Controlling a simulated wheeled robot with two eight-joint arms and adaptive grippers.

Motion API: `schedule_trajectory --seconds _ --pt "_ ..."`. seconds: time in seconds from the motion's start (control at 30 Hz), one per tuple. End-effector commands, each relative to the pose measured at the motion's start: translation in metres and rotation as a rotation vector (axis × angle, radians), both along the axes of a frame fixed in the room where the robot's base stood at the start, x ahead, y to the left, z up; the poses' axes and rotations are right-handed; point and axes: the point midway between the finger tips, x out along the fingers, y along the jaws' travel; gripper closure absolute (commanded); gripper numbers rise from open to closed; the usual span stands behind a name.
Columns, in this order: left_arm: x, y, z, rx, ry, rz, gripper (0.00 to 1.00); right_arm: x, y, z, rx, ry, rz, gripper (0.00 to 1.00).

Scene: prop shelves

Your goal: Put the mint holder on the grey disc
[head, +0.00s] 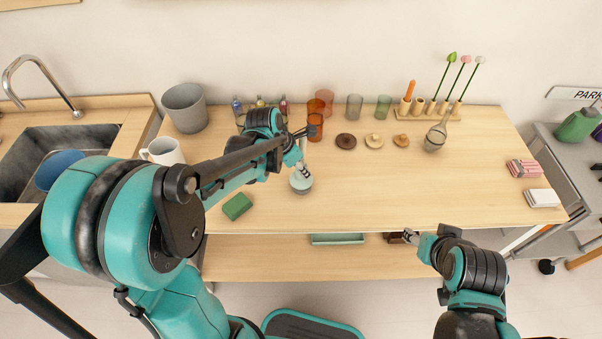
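A small pale mint holder (300,180) is on the wooden table, left of its middle, directly below my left gripper (299,163). The gripper's fingers reach down to its upper part; at this size I cannot tell whether they grip it. A greyish edge shows around the holder's lower side; I cannot tell whether this is the grey disc or part of the holder. No separate bare grey disc is clear. My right gripper (410,237) is at the table's front edge, away from the holder, and its finger opening is unclear.
A green block (237,206) lies left of the holder. Orange and grey cups, round lids (374,141) and a grey pot with a tool (435,140) stand behind and right. A wooden rack (428,112) is at the back. The table's centre right is clear.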

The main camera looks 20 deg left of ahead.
Motion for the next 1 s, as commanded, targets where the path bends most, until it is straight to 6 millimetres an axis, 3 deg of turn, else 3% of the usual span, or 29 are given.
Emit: schedule_trajectory --seconds 0.03,0.1,0.47,0.5,0.57,0.87,1.0 --pt "0.001 0.0 -0.012 0.0 0.0 0.0 1.0 0.0 0.0 -0.008 0.0 0.0 0.0 0.48" --pt "0.001 0.0 -0.018 0.0 0.0 0.0 1.0 0.0 0.0 -0.01 0.0 0.0 0.0 0.48" --pt "0.001 0.0 -0.02 0.0 0.0 0.0 1.0 0.0 0.0 -0.012 0.0 0.0 0.0 0.48" --pt "0.0 0.0 -0.02 0.0 0.0 0.0 0.64 0.0 0.0 -0.011 0.0 0.0 0.0 0.48" --pt "0.0 0.0 -0.019 0.0 0.0 0.0 0.51 0.0 0.0 -0.01 0.0 0.0 0.0 0.48" --pt "0.0 0.0 -0.018 0.0 0.0 0.001 0.51 0.0 0.0 -0.01 0.0 0.0 0.0 0.48" --pt "-0.002 0.002 -0.006 0.0 0.0 0.001 0.51 0.0 0.0 -0.003 0.0 0.0 0.0 0.48"
